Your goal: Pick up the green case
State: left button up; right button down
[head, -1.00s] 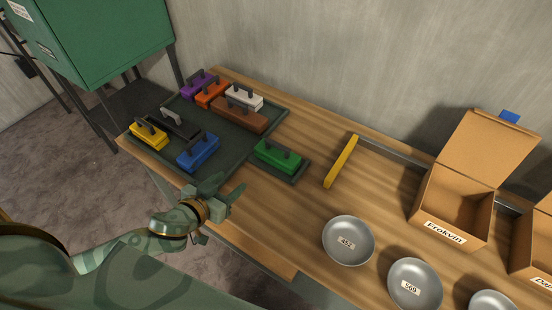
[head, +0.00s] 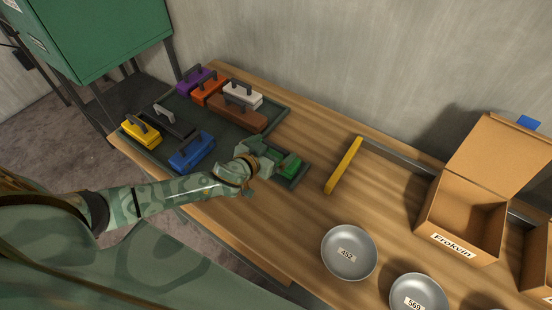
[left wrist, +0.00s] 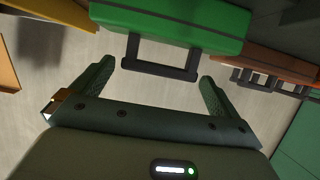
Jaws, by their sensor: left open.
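My left gripper (left wrist: 155,85) is open there, one finger on each side of the handle's span. The handle appears just beyond or between the fingertips; contact cannot be told. My right gripper is not in view.
The large dark tray (head: 222,124) holds several other cases, including a blue one (head: 192,150) close to my left arm. A yellow bar (head: 344,166) lies to the right. Metal bowls (head: 349,252) and an open cardboard box (head: 462,222) stand farther right.

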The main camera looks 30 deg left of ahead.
pick_arm(q)
jog(key=shift+x, duration=1.15)
jog(key=shift+s, duration=0.1)
jog(key=c, duration=1.2)
jog(key=shift+c, duration=1.2)
jog(key=shift+r, duration=0.2)
